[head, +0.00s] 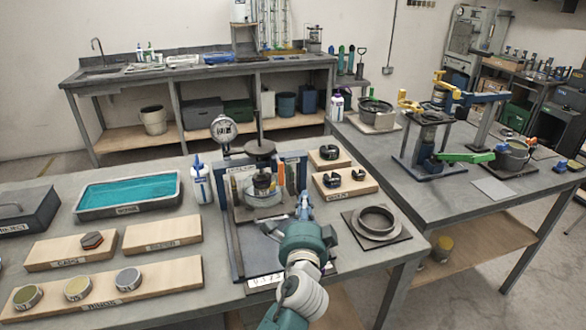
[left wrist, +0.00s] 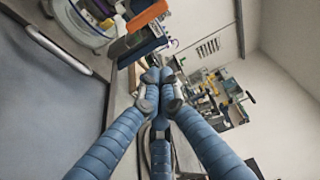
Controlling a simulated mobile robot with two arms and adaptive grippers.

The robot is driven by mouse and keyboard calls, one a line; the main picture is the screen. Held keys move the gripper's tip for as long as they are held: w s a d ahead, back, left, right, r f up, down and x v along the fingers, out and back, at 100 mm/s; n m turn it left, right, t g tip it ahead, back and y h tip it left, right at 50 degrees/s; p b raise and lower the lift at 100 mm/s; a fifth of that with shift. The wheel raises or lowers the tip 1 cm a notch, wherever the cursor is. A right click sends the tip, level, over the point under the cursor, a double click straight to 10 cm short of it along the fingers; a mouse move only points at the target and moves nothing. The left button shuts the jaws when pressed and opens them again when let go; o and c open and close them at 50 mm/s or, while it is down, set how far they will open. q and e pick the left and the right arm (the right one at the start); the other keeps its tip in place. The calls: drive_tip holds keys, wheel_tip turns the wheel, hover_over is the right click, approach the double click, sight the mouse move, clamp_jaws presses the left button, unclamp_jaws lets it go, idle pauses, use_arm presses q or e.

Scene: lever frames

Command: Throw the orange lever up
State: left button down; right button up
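The orange lever (head: 281,174) shows as a short orange bar on the right side of the press frame (head: 236,240) on the near table. In the left wrist view, an orange bar (left wrist: 147,16) lies at the top, beside a dark blue block. Its up or down position is hard to tell. My left gripper (head: 304,200) is just right of and nearer than the lever, apart from it. In the left wrist view its fingertips (left wrist: 160,76) are together with nothing visible between them. My right gripper is not in view.
A teal water tray (head: 130,210) is farther left. Another table carries a green-handled device (head: 465,157).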

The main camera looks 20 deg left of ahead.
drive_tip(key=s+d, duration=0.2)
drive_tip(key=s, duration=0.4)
use_arm(q)
drive_tip(key=r+p+x, duration=0.1)
drive_tip(key=x, duration=0.8)
drive_tip(key=s+a+p, duration=0.1)
drive_tip(key=a+p, duration=0.1)
drive_tip(key=a, duration=0.1)
drive_tip(key=shift+s+a, duration=0.15)
drive_tip(key=shift+s, duration=0.25)
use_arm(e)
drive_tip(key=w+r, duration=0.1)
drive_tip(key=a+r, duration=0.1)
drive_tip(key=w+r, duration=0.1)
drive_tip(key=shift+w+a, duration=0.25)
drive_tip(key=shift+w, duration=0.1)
use_arm(q)
drive_tip(key=shift+w+p, duration=0.1)
drive_tip(key=shift+p, duration=0.2)
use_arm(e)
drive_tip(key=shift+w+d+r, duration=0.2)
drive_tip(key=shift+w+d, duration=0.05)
